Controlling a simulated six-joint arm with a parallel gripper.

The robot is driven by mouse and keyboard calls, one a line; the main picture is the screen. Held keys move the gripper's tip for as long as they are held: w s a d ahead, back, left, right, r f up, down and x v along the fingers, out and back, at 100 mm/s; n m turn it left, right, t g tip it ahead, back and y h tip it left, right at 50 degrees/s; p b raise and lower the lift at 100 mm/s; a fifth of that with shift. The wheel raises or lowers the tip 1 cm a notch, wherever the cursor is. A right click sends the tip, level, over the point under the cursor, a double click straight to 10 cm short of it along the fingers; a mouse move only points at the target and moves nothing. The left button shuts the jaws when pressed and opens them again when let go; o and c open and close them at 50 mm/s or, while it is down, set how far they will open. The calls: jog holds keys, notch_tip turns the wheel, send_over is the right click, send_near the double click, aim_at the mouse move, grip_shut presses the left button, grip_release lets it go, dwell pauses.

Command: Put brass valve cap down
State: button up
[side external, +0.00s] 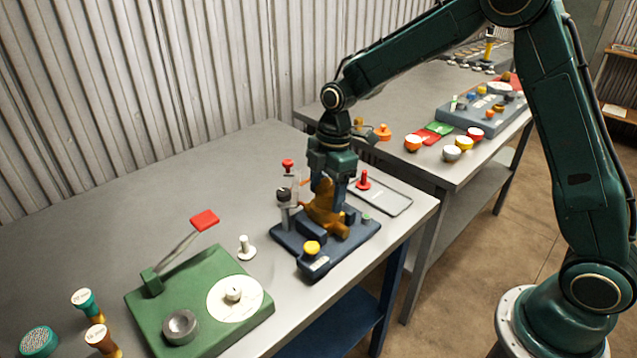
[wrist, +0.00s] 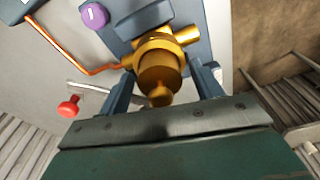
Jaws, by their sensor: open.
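My gripper (side external: 333,190) points down over the brass valve (side external: 325,212) on the dark blue base (side external: 298,240) in the side external view. In the wrist view, my gripper's fingers (wrist: 164,80) stand apart, one on each side of the brass valve (wrist: 182,40). A rounded brass part with a small stub, seemingly the brass valve cap (wrist: 159,74), lies between the fingers at the valve's near end. The fingers partly hide the valve in the side view. I cannot tell whether the cap is seated on the valve or whether a finger touches it.
A green press with a red-tipped lever (side external: 205,220) stands to the left. A red-knobbed post (side external: 363,181) stands on a grey plate just right of the valve. A red knob (wrist: 69,106) and an orange rod (wrist: 60,45) show in the wrist view.

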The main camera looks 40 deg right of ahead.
aim_at(333, 188)
notch_tip(333, 188, up, 12)
jog(key=d, duration=0.1)
jog(key=shift+s+d+r, duration=0.15)
jog(key=shift+d+r, duration=0.05)
jog(key=shift+r, duration=0.05)
dwell(0.4)
jog(key=shift+s, duration=0.1)
dwell(0.4)
jog(key=s+d+r+m+t, duration=0.1)
jog(key=s+r+m, duration=0.3)
jog(key=s, duration=0.3)
jog(key=s+r+m+t, duration=0.2)
jog(key=s+r+m, duration=0.15)
jog(key=s, duration=0.35)
jog(key=s+d+f+m+t+h, duration=0.1)
jog(key=s+d+f+m+t, duration=0.1)
jog(key=s+m, duration=0.6)
jog(key=s+f, duration=0.1)
jog(key=s, duration=0.4)
jog(key=shift+s+d, duration=0.3)
jog(key=shift+s, duration=0.05)
